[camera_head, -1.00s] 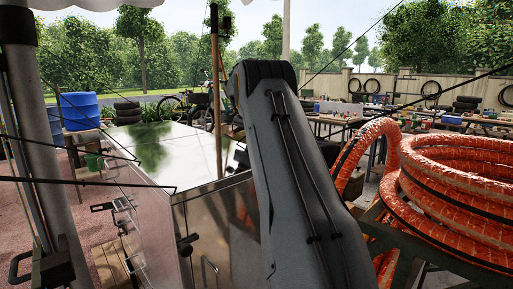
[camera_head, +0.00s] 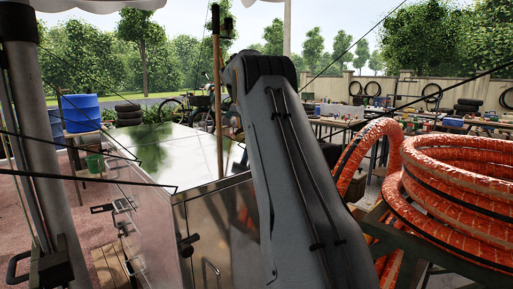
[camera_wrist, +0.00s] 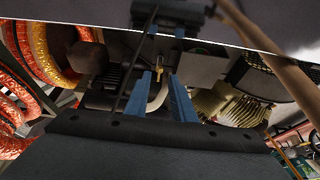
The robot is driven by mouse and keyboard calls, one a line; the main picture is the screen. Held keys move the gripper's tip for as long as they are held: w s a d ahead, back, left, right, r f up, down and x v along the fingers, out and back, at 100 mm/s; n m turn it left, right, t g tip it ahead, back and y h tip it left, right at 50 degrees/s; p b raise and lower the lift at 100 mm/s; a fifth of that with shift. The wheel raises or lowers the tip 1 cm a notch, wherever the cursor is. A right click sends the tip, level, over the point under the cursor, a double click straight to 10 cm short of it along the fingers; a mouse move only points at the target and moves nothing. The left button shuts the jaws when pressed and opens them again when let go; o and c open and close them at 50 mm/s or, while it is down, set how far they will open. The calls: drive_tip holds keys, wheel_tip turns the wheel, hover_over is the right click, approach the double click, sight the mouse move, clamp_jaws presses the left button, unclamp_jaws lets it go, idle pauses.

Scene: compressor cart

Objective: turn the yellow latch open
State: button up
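A small brass-yellow piece (camera_wrist: 159,68), which looks like the latch, shows in the wrist view on the machinery under a shiny panel. My gripper (camera_wrist: 160,80) has two blue fingers that stand apart, one on each side below this piece. A grey bent pipe (camera_wrist: 158,94) shows in the gap between the fingers. I cannot tell whether a finger touches the yellow piece. In the head view my own arm covers the middle, and neither the gripper nor the latch can be seen.
A shiny metal cabinet (camera_head: 150,205) stands left of my arm in the head view. Orange hose coils (camera_head: 445,190) lie on a dark frame to the right. In the wrist view, a ribbed brass-coloured block (camera_wrist: 232,108) is right of the fingers, and a dark engine part (camera_wrist: 108,85) is left.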

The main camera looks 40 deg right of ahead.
drive_tip(key=shift+v, duration=1.5)
